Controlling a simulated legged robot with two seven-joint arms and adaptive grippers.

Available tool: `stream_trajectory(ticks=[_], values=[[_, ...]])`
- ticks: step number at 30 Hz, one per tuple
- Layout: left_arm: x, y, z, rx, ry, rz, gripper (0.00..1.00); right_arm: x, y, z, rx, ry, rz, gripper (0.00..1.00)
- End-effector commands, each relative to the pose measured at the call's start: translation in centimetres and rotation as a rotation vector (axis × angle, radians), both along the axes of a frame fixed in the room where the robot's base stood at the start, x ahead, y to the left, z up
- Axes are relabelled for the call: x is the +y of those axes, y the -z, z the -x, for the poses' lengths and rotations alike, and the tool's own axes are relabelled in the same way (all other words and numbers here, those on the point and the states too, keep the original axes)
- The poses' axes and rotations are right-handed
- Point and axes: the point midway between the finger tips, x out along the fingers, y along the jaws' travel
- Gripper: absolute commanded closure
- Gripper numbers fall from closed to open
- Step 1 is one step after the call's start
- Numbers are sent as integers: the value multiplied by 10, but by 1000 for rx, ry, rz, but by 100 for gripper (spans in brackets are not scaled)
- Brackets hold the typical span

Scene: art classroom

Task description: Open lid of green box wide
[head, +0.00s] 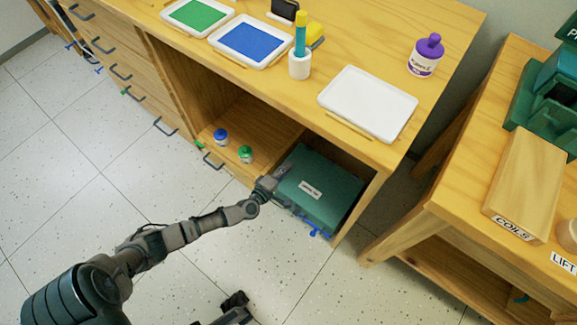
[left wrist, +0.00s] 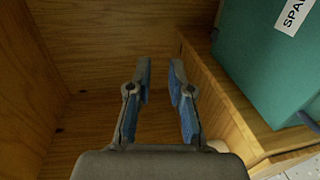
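The green box (head: 325,180) sits in the lower right compartment of the wooden cabinet, with a white label on top and its lid looking shut. Blue parts (head: 318,232) show at its front edge. My left gripper (head: 270,186) is at the box's left front corner; whether it touches the box cannot be told. In the left wrist view the gripper (left wrist: 158,78) is open with nothing between its blue-padded fingers, and the green box (left wrist: 262,65) stands to their right with part of its label showing. My right gripper cannot be made out.
A wooden divider (left wrist: 225,95) lies between the fingers and the box. Small blue (head: 221,137) and green (head: 245,153) jars stand in the compartment to the left. Above are the cabinet top (head: 300,95) and a white tray (head: 367,102). Another wooden table (head: 460,190) stands at right.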

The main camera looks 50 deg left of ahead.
Motion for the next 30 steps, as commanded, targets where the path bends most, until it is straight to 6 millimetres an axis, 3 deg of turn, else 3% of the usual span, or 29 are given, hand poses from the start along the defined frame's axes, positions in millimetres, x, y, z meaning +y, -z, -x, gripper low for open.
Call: stream_trajectory(ticks=[9,15,26,28,30], values=[[-16,-8,69,4,1,2,80,0,0,0,0,0,0,100],[-22,-13,95,2,-1,0,80,0,0,0,0,0,0,100],[-23,-14,100,2,-1,0,80,0,1,-2,1,-1,-1,100],[-24,-14,100,3,4,-7,97,1,2,-4,4,-1,0,100],[-30,-12,100,12,33,-51,100,1,1,-4,3,-1,0,100]])
